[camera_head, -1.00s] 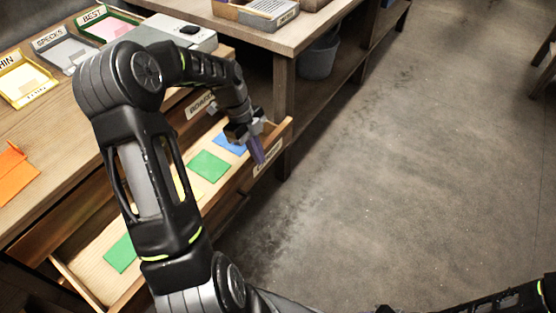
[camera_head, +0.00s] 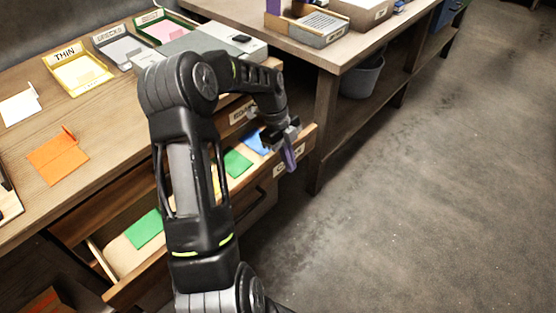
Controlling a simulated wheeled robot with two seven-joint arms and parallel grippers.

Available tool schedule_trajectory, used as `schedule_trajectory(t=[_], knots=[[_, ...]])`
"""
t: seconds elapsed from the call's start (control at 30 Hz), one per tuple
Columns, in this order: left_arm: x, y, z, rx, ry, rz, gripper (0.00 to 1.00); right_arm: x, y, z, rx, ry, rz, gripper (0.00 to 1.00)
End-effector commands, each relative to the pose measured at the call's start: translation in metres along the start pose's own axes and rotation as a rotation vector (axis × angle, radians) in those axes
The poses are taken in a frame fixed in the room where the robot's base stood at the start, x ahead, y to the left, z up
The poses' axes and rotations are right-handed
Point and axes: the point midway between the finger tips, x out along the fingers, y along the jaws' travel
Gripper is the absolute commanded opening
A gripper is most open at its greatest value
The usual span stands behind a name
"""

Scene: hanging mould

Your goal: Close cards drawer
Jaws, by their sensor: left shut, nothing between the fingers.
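The cards drawer (camera_head: 140,270) is partly open below the workbench. It holds flat cards: a green card (camera_head: 146,229) at the near end, another green card (camera_head: 237,163) and a blue card (camera_head: 256,142) toward the far end. My arm hides the middle of the drawer. My left gripper (camera_head: 290,158) is shut and empty, with its purplish fingers pointing down at the drawer front near the front's label (camera_head: 289,161). Whether the fingers touch the front I cannot tell. My right gripper is out of view.
The workbench top (camera_head: 110,125) holds trays labelled THIN (camera_head: 80,70), SPECKS and BEST, a grey box (camera_head: 215,42) and an orange card (camera_head: 57,158). A second table (camera_head: 330,55) stands beyond, with a bucket (camera_head: 362,78) below. The floor at right is clear.

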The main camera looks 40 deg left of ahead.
Motion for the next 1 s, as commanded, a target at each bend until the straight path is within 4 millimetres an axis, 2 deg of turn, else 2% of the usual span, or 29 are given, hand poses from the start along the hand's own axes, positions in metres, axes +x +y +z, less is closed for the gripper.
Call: schedule_trajectory(t=[0.03,0.1,0.3,0.5,0.63,1.0], knots=[[0.004,-0.006,-0.011,0.006,0.001,0.002,0.00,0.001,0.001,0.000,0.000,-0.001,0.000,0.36],[-0.019,-0.005,-0.006,-0.001,-0.004,-0.004,0.00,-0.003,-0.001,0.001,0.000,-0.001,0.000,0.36],[-0.064,-0.005,-0.006,0.000,-0.003,-0.003,0.00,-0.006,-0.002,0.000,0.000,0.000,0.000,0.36],[-0.092,-0.004,-0.006,-0.001,-0.001,0.000,0.00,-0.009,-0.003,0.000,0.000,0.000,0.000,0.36],[-0.098,-0.004,-0.006,0.000,0.000,0.000,0.00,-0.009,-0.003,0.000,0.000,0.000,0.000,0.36],[-0.098,-0.004,-0.006,0.000,0.000,0.001,0.00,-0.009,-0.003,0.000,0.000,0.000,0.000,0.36]])
